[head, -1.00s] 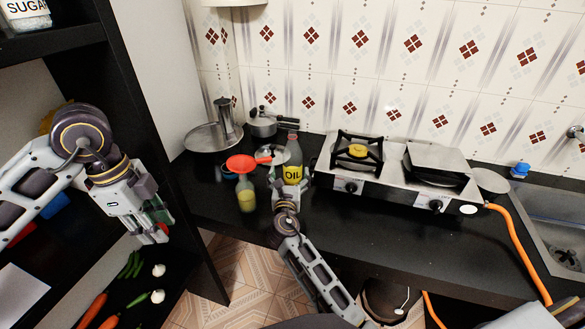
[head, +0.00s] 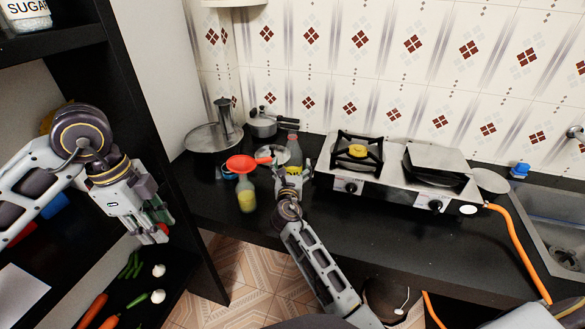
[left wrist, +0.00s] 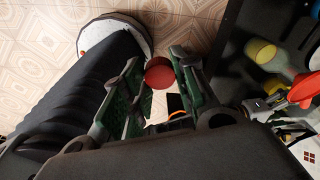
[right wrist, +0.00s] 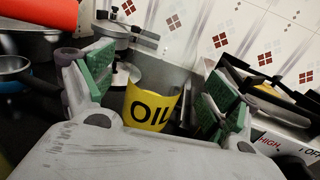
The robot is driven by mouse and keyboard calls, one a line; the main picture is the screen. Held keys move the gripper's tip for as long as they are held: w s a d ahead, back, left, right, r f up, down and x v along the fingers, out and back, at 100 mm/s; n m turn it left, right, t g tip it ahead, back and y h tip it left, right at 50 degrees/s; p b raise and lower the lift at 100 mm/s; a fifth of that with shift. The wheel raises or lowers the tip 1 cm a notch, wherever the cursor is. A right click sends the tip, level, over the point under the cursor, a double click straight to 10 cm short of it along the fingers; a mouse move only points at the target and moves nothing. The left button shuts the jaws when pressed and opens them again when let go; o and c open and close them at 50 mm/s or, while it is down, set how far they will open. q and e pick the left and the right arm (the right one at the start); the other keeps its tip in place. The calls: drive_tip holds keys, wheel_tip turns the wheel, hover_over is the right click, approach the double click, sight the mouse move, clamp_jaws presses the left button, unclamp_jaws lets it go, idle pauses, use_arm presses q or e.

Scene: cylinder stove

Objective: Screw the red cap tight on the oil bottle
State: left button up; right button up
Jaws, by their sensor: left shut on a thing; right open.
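The oil bottle (head: 294,148) stands upright on the black counter, left of the stove. Its top looks reddish in the head view. My right gripper (head: 291,168) is open at the bottle's front, covering much of the label. In the right wrist view, the yellow OIL label (right wrist: 150,108) shows between the two green-padded fingers, with gaps on both sides. My left gripper (head: 152,232) is beside the shelf, well left of the bottle. In the left wrist view it is shut on the round red cap (left wrist: 159,74), which shows between its fingertips.
A pot (head: 263,122) and a large lid (head: 212,137) are behind. The stove (head: 395,180) is close on the right. The front counter (head: 400,236) is clear.

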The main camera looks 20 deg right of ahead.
sight(292, 137)
use_arm(q)
drive_tip(key=shift+f, duration=0.1)
use_arm(e)
drive_tip(key=shift+x, duration=1.3)
drive_tip(key=shift+c, duration=0.2)
drive_tip(key=c, duration=1.4)
drive_tip(key=shift+r, duration=0.15)
